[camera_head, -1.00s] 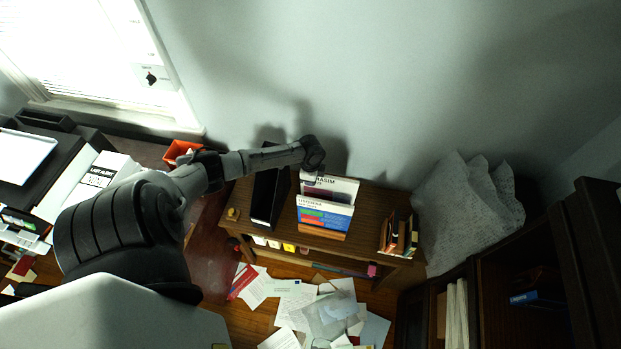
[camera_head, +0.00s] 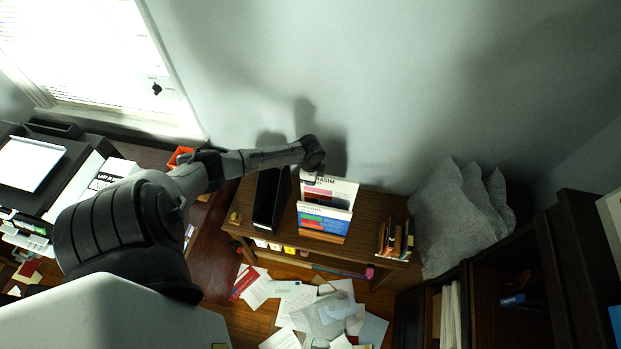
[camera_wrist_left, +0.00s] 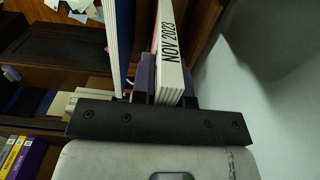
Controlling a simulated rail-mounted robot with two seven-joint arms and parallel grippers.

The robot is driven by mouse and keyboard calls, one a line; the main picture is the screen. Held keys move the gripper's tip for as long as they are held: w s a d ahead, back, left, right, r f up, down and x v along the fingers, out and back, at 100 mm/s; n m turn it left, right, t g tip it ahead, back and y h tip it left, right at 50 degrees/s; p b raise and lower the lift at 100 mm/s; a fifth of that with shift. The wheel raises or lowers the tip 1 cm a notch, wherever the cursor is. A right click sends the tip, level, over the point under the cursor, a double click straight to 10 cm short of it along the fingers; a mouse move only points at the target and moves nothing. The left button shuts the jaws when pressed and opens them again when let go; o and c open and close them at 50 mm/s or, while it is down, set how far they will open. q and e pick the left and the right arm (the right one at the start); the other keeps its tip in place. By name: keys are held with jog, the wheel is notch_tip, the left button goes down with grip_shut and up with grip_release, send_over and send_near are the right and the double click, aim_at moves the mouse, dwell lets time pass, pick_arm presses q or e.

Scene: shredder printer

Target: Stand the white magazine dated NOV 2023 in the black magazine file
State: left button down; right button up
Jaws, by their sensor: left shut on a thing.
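The white magazine with NOV 2023 on its spine (camera_wrist_left: 169,45) is between the fingers of my left gripper (camera_wrist_left: 162,92) in the left wrist view. In the head view my left gripper (camera_head: 309,178) is shut on the upper part of the white magazine (camera_head: 340,190), which stands upright behind a blue-and-white magazine (camera_head: 322,219) in a wooden holder. The fingertips are partly hidden in the head view. The black magazine file (camera_head: 268,201) stands on the wooden shelf unit just left of that holder. My right gripper is not in view.
The wooden shelf unit (camera_head: 372,205) has bare top between the holder and a small book rack (camera_head: 396,238) at right. A small yellowish object (camera_head: 235,217) sits at its left end. The wall is close behind. Papers (camera_head: 320,312) litter the floor.

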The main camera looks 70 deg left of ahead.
pick_arm(q)
notch_tip(320, 180, up, 4)
jog(key=shift+r+p, duration=0.1)
jog(key=shift+p, duration=0.8)
notch_tip(320, 180, up, 14)
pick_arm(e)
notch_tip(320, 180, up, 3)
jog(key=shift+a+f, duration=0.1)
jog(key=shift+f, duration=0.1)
pick_arm(q)
jog(key=shift+s, duration=0.1)
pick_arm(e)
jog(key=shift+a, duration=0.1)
